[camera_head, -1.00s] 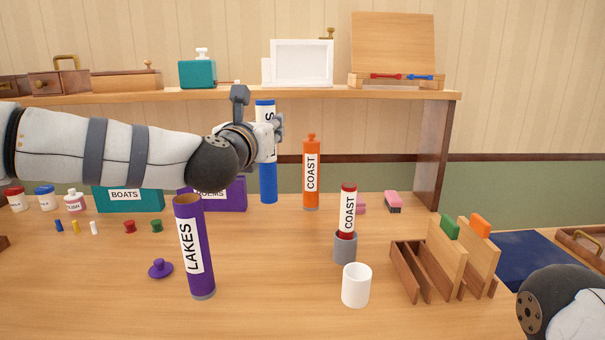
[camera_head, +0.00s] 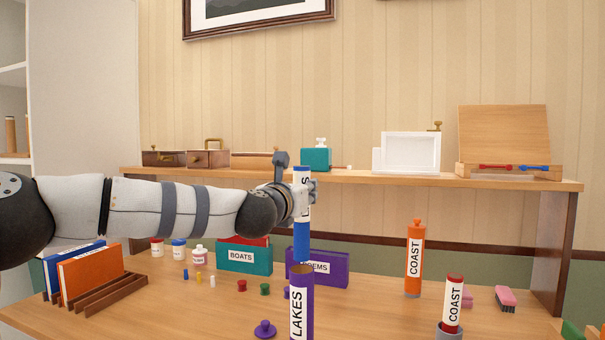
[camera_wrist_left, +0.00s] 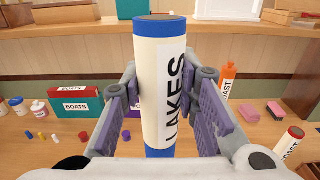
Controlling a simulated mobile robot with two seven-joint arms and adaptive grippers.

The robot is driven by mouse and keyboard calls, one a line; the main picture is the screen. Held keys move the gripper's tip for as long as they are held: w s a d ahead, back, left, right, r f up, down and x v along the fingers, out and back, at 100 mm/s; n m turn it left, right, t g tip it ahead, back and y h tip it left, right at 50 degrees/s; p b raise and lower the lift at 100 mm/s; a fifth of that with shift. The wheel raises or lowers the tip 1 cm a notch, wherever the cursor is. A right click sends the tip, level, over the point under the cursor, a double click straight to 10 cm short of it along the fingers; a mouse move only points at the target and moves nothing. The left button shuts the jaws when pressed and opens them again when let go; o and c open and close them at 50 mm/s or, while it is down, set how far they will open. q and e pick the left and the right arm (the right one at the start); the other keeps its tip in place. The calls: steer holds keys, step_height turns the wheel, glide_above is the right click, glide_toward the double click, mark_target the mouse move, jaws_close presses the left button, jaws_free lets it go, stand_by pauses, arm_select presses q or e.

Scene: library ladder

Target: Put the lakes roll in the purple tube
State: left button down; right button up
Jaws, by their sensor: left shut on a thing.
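The lakes roll is a white roll with blue ends (camera_head: 301,240); its LAKES label reads clearly in the left wrist view (camera_wrist_left: 152,85). My left gripper (camera_head: 304,203) is shut on it and holds it upright above the table. The purple tube (camera_head: 301,300), labelled LAKES, stands open-topped on the table. In the head view the roll's lower end appears just above and behind the tube's mouth; whether it is over the opening I cannot tell. The purple lid (camera_head: 264,329) lies on the table left of the tube. My right gripper is out of view.
A teal BOATS box (camera_head: 244,257) and a purple POEMS box (camera_head: 330,269) stand behind. An orange COAST tube (camera_head: 414,260) and a red COAST roll (camera_head: 453,302) in a grey holder stand to the right. A raised shelf (camera_head: 400,180) runs along the back.

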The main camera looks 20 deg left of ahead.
mark_target(300, 258)
arm_select(q)
step_height(300, 258, down, 15)
steer(key=b, duration=0.3)
steer(key=shift+r, duration=0.15)
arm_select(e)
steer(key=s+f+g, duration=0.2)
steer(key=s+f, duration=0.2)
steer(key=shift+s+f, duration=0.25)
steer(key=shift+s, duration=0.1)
arm_select(q)
steer(key=c, duration=1.2)
jaws_free()
steer(key=shift+s+r, duration=0.1)
steer(key=s+p, duration=0.3)
steer(key=s, duration=0.6)
steer(key=shift+s+a, duration=0.15)
steer(key=shift+s, duration=0.25)
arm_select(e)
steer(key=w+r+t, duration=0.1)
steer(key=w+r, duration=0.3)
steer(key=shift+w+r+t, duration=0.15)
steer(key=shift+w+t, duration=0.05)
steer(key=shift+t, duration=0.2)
